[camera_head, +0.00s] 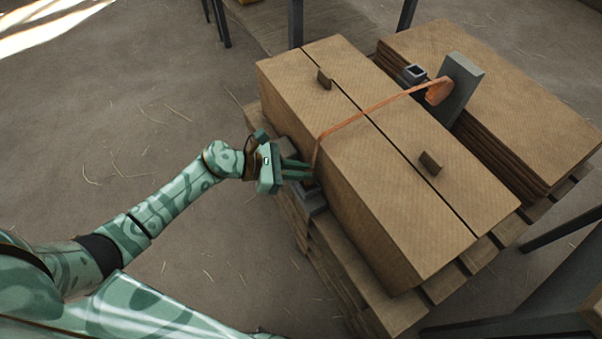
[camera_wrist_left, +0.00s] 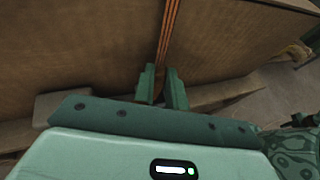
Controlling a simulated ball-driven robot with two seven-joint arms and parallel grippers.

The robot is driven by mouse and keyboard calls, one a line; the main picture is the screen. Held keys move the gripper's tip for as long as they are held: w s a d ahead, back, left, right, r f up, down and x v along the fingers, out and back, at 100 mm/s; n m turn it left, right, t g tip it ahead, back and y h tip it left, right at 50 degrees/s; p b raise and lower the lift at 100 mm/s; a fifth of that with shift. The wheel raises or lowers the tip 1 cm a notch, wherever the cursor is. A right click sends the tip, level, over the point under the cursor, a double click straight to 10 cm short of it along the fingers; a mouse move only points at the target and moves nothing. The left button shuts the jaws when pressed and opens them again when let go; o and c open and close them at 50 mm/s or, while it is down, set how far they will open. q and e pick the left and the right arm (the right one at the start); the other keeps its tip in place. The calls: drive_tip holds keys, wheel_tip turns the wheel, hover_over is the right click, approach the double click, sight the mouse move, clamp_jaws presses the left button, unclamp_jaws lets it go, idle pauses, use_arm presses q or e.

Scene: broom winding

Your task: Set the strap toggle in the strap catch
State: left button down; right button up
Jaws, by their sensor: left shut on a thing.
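The orange strap (camera_head: 372,108) runs from a grey post (camera_head: 460,88) across the top of the cardboard carton (camera_head: 390,185) and down its near left side. My left gripper (camera_head: 308,172) is at that side, shut at the strap's lower end. In the left wrist view the strap (camera_wrist_left: 170,30) comes straight down the carton wall to between the fingers of my left gripper (camera_wrist_left: 163,88). The toggle is mostly hidden between the fingers. A grey block (camera_head: 314,200), seemingly the strap catch, sits just below the fingers at the carton's foot, partly hidden. My right gripper is out of view.
The carton stands on a wooden pallet (camera_head: 445,284). A stack of flat cardboard (camera_head: 510,105) lies to its right. Two small brown blocks (camera_head: 430,163) stick up from the carton top. Dark metal legs stand at the back and right. The floor at left is clear.

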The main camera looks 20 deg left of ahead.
use_arm(q)
wheel_tip(320, 180, down, 2)
drive_tip(key=shift+r, duration=0.15)
drive_tip(key=c, duration=1.4)
unclamp_jaws()
drive_tip(key=shift+c, duration=0.2)
